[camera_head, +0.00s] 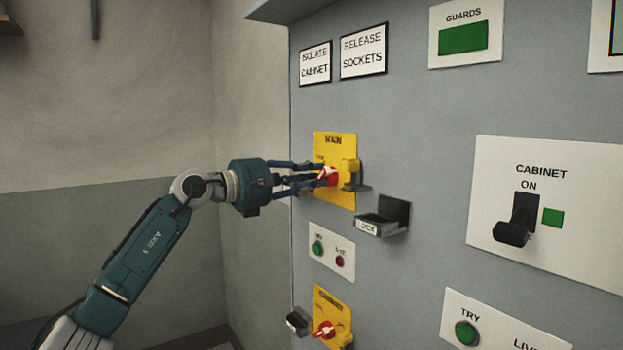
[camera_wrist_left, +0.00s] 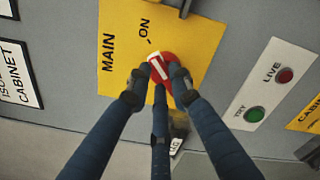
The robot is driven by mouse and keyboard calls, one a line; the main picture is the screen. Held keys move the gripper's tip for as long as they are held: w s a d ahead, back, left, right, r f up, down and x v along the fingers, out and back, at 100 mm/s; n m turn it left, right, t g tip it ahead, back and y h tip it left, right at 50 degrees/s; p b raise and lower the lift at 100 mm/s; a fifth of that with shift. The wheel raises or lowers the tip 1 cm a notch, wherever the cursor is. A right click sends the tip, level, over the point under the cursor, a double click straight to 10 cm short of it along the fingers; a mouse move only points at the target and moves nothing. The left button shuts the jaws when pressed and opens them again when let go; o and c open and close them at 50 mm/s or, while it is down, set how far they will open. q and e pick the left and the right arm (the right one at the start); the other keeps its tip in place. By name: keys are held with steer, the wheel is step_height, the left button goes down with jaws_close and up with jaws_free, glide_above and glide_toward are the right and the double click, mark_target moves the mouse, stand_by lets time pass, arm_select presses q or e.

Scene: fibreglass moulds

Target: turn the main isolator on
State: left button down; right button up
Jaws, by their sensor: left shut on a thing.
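The main isolator is a red rotary knob (camera_head: 328,176) with a white pointer bar, on a yellow plate (camera_head: 335,140) marked MAIN. In the left wrist view the knob (camera_wrist_left: 161,68) sits between my fingers, and the word ON shows on the yellow plate (camera_wrist_left: 190,40). The white bar points roughly toward ON in that view, but I cannot tell if it is exactly lined up. My left gripper (camera_head: 318,177) is shut on the knob, its fingers around it. The fingers hide part of the knob. My right gripper is not in view.
A lock holder (camera_head: 378,226) juts out below right of the plate. A second yellow plate with a red knob (camera_head: 324,330) is lower down. A black CABINET switch (camera_head: 514,225) sticks out at the right. A try/live plate (camera_head: 331,250) lies between the yellow plates.

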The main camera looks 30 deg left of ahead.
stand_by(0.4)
arm_select(q)
steer(key=c, duration=1.5)
jaws_free()
steer(key=shift+c, duration=0.2)
steer(key=v, duration=1.2)
steer(key=shift+a+f, duration=0.1)
steer(key=shift+f, duration=0.05)
